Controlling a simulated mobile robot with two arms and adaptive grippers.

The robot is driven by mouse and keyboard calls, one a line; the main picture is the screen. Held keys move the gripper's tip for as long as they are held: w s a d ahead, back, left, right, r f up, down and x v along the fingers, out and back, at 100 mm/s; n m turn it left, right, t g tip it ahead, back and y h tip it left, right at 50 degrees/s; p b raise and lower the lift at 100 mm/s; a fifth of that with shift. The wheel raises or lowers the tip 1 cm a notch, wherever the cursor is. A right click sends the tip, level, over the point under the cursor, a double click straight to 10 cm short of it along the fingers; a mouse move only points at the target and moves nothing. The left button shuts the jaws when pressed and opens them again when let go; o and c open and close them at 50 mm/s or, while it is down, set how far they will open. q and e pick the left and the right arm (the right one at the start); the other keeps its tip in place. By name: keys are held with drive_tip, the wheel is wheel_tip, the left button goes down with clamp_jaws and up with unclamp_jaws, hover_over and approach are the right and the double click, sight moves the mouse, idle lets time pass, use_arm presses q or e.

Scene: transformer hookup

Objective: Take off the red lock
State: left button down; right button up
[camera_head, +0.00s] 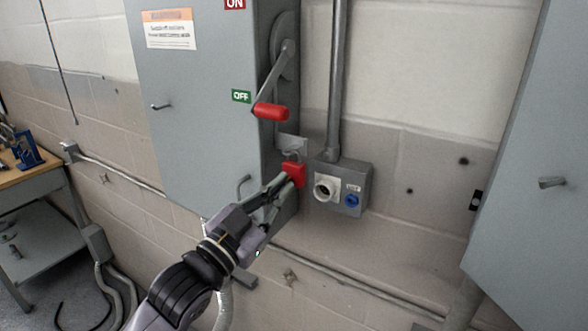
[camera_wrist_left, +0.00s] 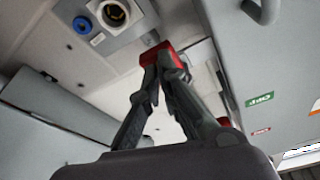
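The red lock (camera_head: 293,172) hangs by its shackle from a grey metal tab (camera_head: 291,143) on the right side of the grey switch cabinet (camera_head: 190,110), below the switch lever. My left gripper (camera_head: 287,181) reaches up to it from the lower left, with its fingertips at the lock body. In the left wrist view the fingers come together on the red lock (camera_wrist_left: 154,52), covering part of it. The shackle is hidden there, and in the head view it appears to still pass through the tab. My right gripper is in neither view.
The switch lever's red handle (camera_head: 271,112) sits just above the lock, by the green OFF label (camera_head: 241,96). A grey outlet box (camera_head: 352,188) with a round socket and blue plug is close on the right. Another cabinet (camera_head: 535,180) stands at far right.

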use_arm(q)
drive_tip(key=shift+m+g, duration=0.3)
drive_tip(key=shift+m, duration=1.1)
drive_tip(key=shift+a+m+h+p, duration=0.1)
drive_tip(key=shift+m+h+p, duration=0.3)
drive_tip(key=shift+m, duration=0.3)
drive_tip(key=c, duration=1.8)
unclamp_jaws()
drive_tip(key=shift+c, duration=0.2)
